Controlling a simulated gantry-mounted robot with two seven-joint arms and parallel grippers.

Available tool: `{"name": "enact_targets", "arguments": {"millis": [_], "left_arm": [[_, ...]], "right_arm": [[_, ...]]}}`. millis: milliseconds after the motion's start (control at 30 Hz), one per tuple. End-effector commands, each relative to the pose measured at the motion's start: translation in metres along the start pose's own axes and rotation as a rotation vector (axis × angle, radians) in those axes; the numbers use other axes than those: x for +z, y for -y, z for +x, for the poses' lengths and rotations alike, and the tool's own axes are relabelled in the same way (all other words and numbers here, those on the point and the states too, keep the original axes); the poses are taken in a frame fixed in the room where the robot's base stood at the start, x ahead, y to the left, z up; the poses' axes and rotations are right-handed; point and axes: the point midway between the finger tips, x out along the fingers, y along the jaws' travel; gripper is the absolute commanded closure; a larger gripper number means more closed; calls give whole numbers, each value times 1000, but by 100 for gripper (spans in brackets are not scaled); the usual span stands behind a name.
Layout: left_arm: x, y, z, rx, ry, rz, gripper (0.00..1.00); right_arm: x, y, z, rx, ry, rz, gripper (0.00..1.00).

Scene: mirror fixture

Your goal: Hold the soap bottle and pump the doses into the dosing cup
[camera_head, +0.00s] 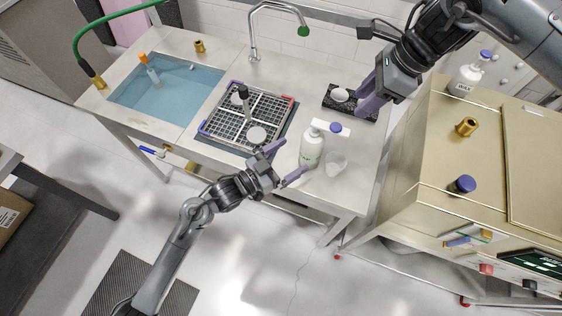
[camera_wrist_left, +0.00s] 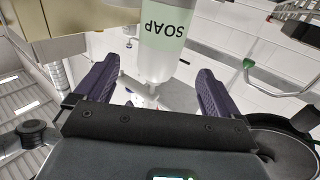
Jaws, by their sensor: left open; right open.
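The soap bottle (camera_head: 311,149), white with a green label and a pump head with a blue top (camera_head: 335,127), stands upright near the counter's front edge. The translucent dosing cup (camera_head: 337,163) stands just right of it. My left gripper (camera_head: 297,156) is open, its purple fingers pointing at the bottle from the front left. In the left wrist view the bottle (camera_wrist_left: 166,58) appears upside down between the spread fingers (camera_wrist_left: 158,85), with no visible grip. My right gripper (camera_head: 369,102) is open over a black tray (camera_head: 362,114) at the counter's back right; its fingertips are partly hidden.
A dish rack (camera_head: 222,124) with a dark-handled item stands left of the bottle, beside a water-filled sink (camera_head: 165,90) and faucet (camera_head: 277,8). A white round piece (camera_head: 340,94) lies on the black tray. A gold cabinet (camera_head: 450,130) with another bottle (camera_head: 465,78) stands right.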

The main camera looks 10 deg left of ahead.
Motion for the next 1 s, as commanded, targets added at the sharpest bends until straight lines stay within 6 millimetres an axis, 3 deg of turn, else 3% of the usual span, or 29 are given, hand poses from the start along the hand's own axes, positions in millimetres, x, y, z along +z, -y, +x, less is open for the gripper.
{"name": "enact_targets", "arguments": {"millis": [300, 500, 1000], "left_arm": [[-1, 0, 50, 1, -2, -2, 3], [0, 0, 72, 0, -1, -1, 3], [0, 0, 83, 0, 0, 0, 3]], "right_arm": [[0, 0, 0, 0, 0, 0, 57], [0, 0, 0, 0, 0, 0, 57], [0, 0, 0, 0, 0, 0, 57]]}}
